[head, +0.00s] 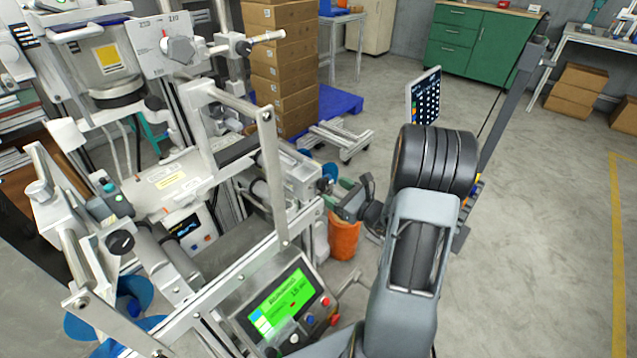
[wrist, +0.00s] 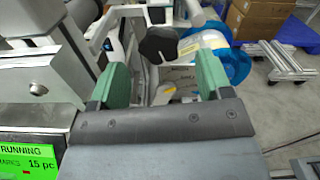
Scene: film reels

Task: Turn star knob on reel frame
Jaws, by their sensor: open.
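A black lobed star knob (wrist: 158,45) shows in the wrist view, ahead of my gripper, on the light metal reel frame. My gripper (wrist: 162,65) has two green fingers set wide apart, with nothing between them. The knob appears between and beyond the fingertips, apart from them. In the head view my gripper (head: 340,190) is beside the right side of the metal frame, next to a blue reel (head: 330,171). The knob is small and partly hidden there. The blue reel also shows in the wrist view (wrist: 234,66), right of the knob.
A control panel with a green screen (head: 281,296) stands on the machine in front. An orange bin (head: 344,236) is on the floor below my gripper. Stacked cartons (head: 284,70) and a blue pallet (head: 340,103) stand behind.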

